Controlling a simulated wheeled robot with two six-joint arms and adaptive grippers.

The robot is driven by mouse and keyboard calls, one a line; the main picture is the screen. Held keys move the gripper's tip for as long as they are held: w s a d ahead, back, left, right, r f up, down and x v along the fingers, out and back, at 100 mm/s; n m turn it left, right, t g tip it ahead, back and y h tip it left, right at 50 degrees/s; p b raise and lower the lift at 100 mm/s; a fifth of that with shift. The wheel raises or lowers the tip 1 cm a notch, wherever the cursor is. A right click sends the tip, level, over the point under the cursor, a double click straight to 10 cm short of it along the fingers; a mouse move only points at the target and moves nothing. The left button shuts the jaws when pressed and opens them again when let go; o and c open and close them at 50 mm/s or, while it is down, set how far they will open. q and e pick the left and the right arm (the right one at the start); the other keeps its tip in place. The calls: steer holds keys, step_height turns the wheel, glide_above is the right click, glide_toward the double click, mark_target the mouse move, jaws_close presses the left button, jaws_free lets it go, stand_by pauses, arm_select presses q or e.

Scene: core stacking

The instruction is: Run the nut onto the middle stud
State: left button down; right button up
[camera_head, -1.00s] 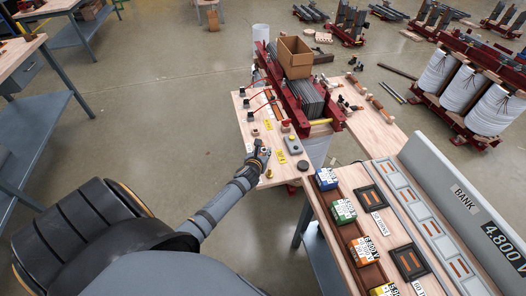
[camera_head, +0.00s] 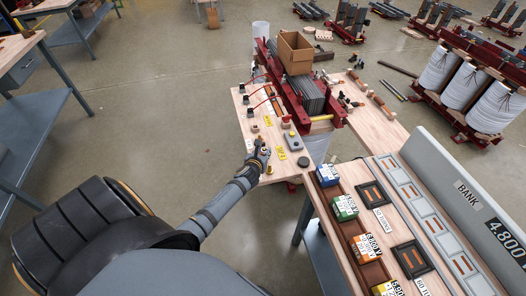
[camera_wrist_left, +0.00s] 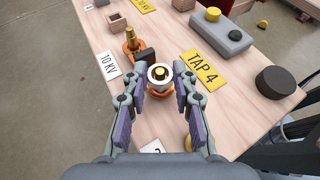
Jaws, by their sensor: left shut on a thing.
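My left gripper (camera_wrist_left: 159,84) is shut on a pale ring-shaped nut (camera_wrist_left: 153,79). The brass-coloured tip of a stud (camera_wrist_left: 160,72) shows in the nut's hole, with an orange base below. How far the nut is threaded on cannot be told. Another brass stud (camera_wrist_left: 131,38) on an orange base, with a dark block beside it, stands farther away. A yellow piece near the gripper's lower right is mostly hidden by the finger. In the head view my left gripper (camera_head: 261,156) is over the near end of the wooden bench (camera_head: 240,96). My right gripper is not in view.
A yellow TAP 4 plate (camera_wrist_left: 203,69) lies right of the gripper. A grey box with a yellow button (camera_wrist_left: 220,38) and a dark round puck (camera_wrist_left: 275,82) stand beyond it. The red-framed transformer core (camera_head: 312,92) rises along the bench.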

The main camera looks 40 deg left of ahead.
arm_select(q)
steer(key=shift+f, duration=0.5)
steer(key=c, duration=1)
jaws_free()
steer(key=shift+s, duration=0.1)
steer(key=v, duration=1.2)
steer(key=shift+c, duration=0.2)
